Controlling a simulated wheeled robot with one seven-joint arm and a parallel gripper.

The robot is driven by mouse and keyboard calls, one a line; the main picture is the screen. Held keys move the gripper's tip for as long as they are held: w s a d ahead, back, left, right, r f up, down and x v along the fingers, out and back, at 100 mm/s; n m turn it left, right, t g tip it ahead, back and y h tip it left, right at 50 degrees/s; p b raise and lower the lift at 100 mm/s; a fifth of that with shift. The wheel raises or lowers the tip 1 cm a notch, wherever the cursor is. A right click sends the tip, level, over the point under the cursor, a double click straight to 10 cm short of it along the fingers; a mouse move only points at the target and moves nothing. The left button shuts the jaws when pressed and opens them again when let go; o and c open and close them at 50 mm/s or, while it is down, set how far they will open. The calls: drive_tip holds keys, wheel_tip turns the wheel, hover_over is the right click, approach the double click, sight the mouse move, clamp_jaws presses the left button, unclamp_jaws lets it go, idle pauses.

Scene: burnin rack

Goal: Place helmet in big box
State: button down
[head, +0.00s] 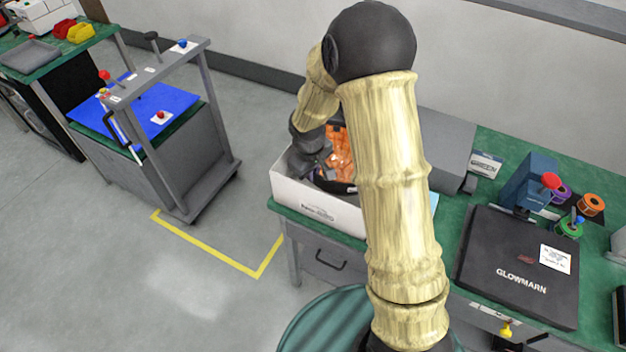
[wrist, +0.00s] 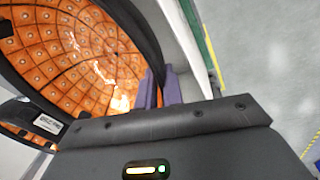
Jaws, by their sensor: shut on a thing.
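The helmet (wrist: 70,45) has an orange, tiled inside and a black rim. In the wrist view it fills the upper left, with its hollow side toward the camera. My gripper (wrist: 159,88) has its purple fingers shut on the black rim. In the head view the helmet's orange inside (head: 342,150) shows within the white box (head: 322,207), partly hidden behind my arm. The box stands on the green bench, and its pale wall (wrist: 186,45) runs close beside the fingers in the wrist view. I cannot tell whether the helmet touches the box floor.
A black case marked GLOWMARN (head: 515,265) lies on the green bench to the right, near coloured spools (head: 590,204). A grey cart with a blue top (head: 160,110) is at the left. Yellow tape marks open floor.

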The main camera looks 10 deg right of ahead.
drive_tip(key=shift+w+f, duration=0.1)
drive_tip(key=shift+f, duration=1.75)
